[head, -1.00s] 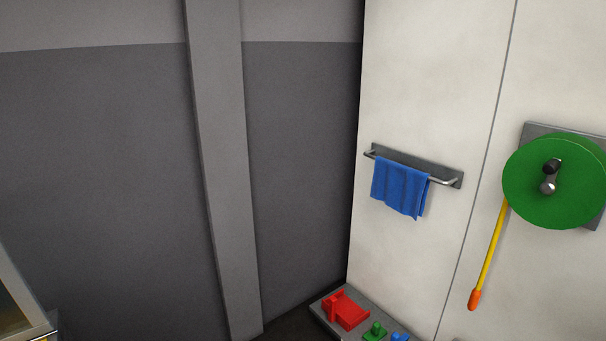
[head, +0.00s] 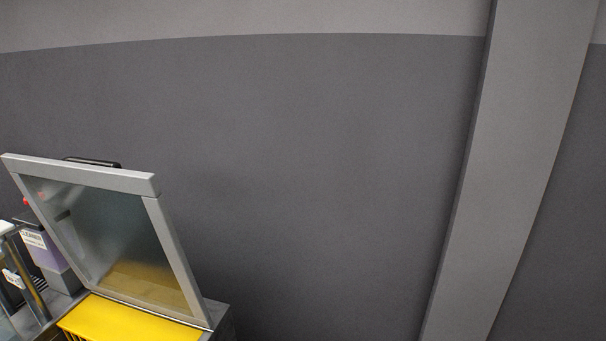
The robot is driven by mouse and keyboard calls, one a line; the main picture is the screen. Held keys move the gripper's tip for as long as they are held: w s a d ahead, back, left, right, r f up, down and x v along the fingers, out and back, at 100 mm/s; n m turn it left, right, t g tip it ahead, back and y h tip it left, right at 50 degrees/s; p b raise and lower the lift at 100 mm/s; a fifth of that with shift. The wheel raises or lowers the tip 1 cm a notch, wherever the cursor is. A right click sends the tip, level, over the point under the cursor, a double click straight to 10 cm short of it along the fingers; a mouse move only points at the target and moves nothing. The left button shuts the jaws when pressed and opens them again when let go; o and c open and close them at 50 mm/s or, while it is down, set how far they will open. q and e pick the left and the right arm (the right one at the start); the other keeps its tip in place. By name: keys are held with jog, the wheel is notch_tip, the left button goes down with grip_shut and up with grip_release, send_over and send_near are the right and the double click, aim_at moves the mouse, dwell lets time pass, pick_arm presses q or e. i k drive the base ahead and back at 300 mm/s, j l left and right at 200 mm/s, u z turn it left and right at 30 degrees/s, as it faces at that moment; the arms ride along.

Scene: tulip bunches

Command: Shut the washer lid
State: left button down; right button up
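The washer lid (head: 182,245) stands raised at the lower left of the head view. It has a grey metal frame around a clear pane and leans back from upright. A dark handle (head: 92,161) shows behind its top edge. Below the lid is the washer, with a yellow part (head: 130,320) in its opening; the washer's lower body is cut off by the frame edge. Neither of my grippers is in view.
A purple container with a white label (head: 40,247) stands left of the lid, near metal parts at the left edge. A grey pillar (head: 515,170) stands at the right against the dark grey wall (head: 320,190).

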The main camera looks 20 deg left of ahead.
aim_at(101, 174)
jog(key=i+u, duration=0.2)
jog(key=u, duration=0.25)
jog(key=i+u, duration=0.25)
jog(key=u, duration=0.2)
jog(key=i+l+u, duration=0.2)
jog(key=u, duration=0.25)
jog(key=i+l+u, duration=0.15)
jog(key=u, duration=0.3)
jog(key=i+l+u, duration=0.15)
jog(key=l+u, duration=0.15)
jog(key=u, duration=0.15)
jog(key=l+u, duration=0.4)
jog(key=i+j, duration=0.05)
jog(key=j, duration=0.05)
